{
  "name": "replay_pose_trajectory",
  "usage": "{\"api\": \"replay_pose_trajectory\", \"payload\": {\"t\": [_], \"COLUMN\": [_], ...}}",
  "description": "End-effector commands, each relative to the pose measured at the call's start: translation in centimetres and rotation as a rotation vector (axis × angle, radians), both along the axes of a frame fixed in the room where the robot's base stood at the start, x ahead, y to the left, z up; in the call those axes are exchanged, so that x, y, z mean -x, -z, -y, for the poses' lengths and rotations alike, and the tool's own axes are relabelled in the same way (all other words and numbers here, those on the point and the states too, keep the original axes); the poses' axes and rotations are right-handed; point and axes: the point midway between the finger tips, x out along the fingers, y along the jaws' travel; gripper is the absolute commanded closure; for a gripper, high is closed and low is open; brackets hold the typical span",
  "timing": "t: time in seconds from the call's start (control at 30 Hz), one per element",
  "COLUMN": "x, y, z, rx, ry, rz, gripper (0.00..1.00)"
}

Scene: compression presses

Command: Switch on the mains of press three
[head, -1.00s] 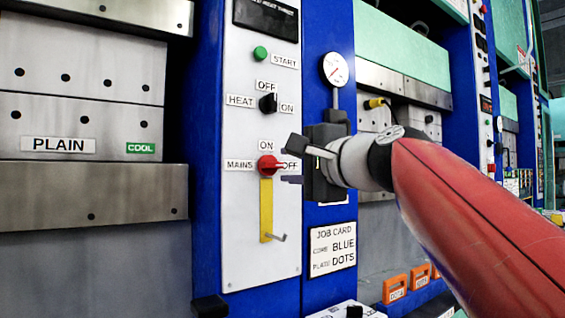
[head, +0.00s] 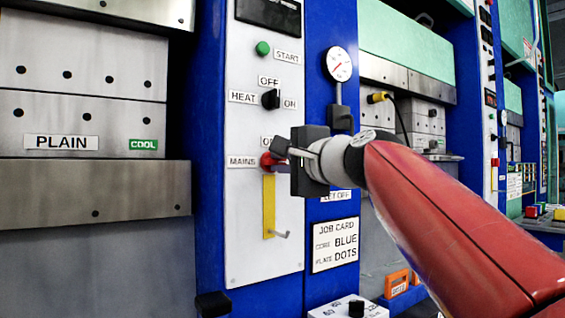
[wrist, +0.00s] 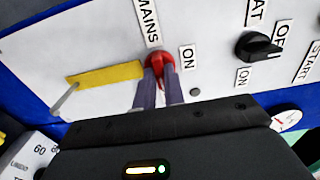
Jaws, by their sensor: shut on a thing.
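The red mains knob (head: 267,160) is on the white control panel (head: 250,205), beside the MAINS label (head: 243,162). My gripper (head: 281,150) is in front of it and hides the OFF label and most of the ON label in the head view. In the wrist view my gripper (wrist: 158,88) is shut on the red knob (wrist: 158,60), with one finger on each side of it. The wrist view shows the ON label (wrist: 187,57) beside the knob. The fingers hide part of the knob, so its exact pointing is unclear. I see no press number.
The black HEAT knob (head: 271,98) and green START button (head: 263,48) are above. A gauge (head: 339,64) and job card (head: 335,245) are to the right.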

Motion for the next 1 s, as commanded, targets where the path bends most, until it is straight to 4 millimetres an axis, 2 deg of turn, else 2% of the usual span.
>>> {"api": "replay_pose_trajectory", "payload": {"t": [0.27, 0.47, 1.0], "x": [-0.02, -0.02, -0.02], "y": [0.18, 0.30, 0.35], "z": [-0.01, -0.08, -0.04], "rx": [0.034, 0.122, 0.534], "ry": [-0.001, -0.002, -0.002], "rz": [0.021, 0.081, 0.358], "gripper": [1.00, 1.00, 1.00]}}
